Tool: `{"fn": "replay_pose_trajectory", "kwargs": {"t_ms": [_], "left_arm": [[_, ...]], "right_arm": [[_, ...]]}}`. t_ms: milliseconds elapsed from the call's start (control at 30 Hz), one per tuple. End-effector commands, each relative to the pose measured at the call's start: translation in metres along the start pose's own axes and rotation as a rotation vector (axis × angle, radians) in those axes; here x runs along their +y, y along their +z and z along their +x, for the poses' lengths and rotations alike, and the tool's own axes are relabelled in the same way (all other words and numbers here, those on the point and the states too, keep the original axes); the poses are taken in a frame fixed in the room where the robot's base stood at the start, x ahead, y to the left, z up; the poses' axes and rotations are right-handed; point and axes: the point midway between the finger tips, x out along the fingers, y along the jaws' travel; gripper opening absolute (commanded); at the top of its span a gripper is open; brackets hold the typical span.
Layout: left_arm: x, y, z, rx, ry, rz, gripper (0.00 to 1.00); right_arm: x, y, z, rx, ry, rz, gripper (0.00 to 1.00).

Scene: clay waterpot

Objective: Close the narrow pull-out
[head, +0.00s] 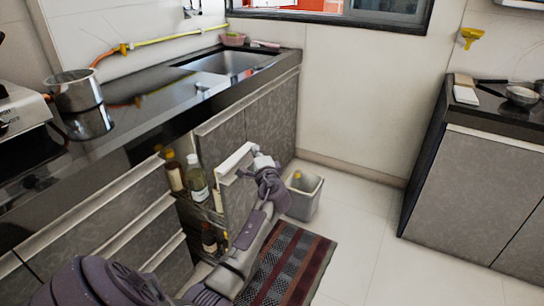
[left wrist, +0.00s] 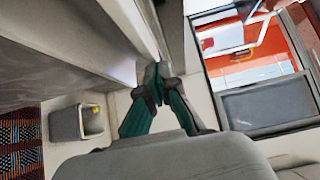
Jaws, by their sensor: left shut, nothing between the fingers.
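The narrow pull-out (head: 236,195) stands open from the counter front in the head view. Its grey front panel has a pale top edge, and bottles (head: 197,180) stand on its racks behind the panel. My left gripper (head: 262,158) is at the upper outer side of this panel, close to its top edge; I cannot tell whether it touches. In the left wrist view the gripper (left wrist: 155,82) is shut and empty, with its fingertips beside a pale panel edge (left wrist: 120,62). My right gripper is not in view.
A grey bin (head: 304,193) stands on the floor just beyond the pull-out. A striped mat (head: 290,265) lies in front of it. The black counter with a sink (head: 230,63) runs above. Another counter (head: 480,185) stands at right, with clear floor between.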

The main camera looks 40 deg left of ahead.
Motion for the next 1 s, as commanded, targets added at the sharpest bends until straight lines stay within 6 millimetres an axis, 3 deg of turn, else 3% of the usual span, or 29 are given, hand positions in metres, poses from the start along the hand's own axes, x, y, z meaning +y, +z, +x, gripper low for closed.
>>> {"fn": "replay_pose_trajectory", "kwargs": {"t_ms": [600, 1000], "left_arm": [[0.001, 0.086, 0.085, -0.005, -0.001, 0.002, 0.00], [0.001, 0.131, 0.130, -0.003, 0.000, 0.001, 0.00]], "right_arm": [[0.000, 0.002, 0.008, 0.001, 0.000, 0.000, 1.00], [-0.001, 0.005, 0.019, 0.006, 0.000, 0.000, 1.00]]}}
